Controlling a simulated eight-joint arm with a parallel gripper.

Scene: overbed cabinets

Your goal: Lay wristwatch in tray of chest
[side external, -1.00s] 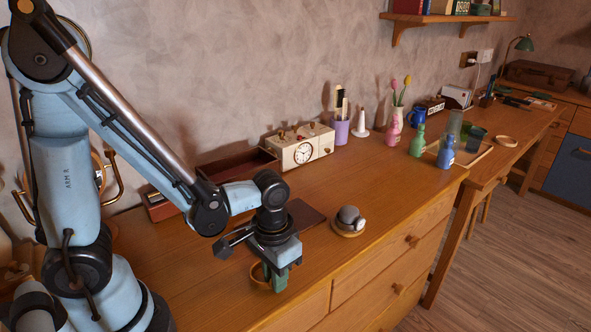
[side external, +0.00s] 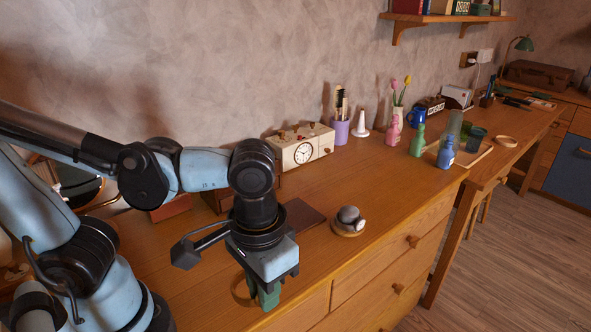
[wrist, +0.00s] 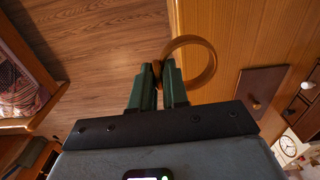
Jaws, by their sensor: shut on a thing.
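My gripper (wrist: 158,84) is shut on one side of a tan-brown loop (wrist: 208,62), which looks like the wristwatch's closed strap. The loop sticks out to the right of the fingertips in the wrist view; its dial cannot be made out. In the side view my gripper (side external: 266,297) is at the front edge of the wooden top, with the loop (side external: 241,292) partly hidden behind it. I cannot tell how far it is above the wood. The brown chest (side external: 217,195) is at the back by the wall, mostly hidden by my arm; its tray cannot be made out.
A flat dark panel (side external: 303,215) lies behind my gripper. A grey rounded thing on a wooden dish (side external: 347,221) is to its right. A cream clock (side external: 302,149), purple cup (side external: 341,131) and several vases stand further back. The middle right of the top is clear.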

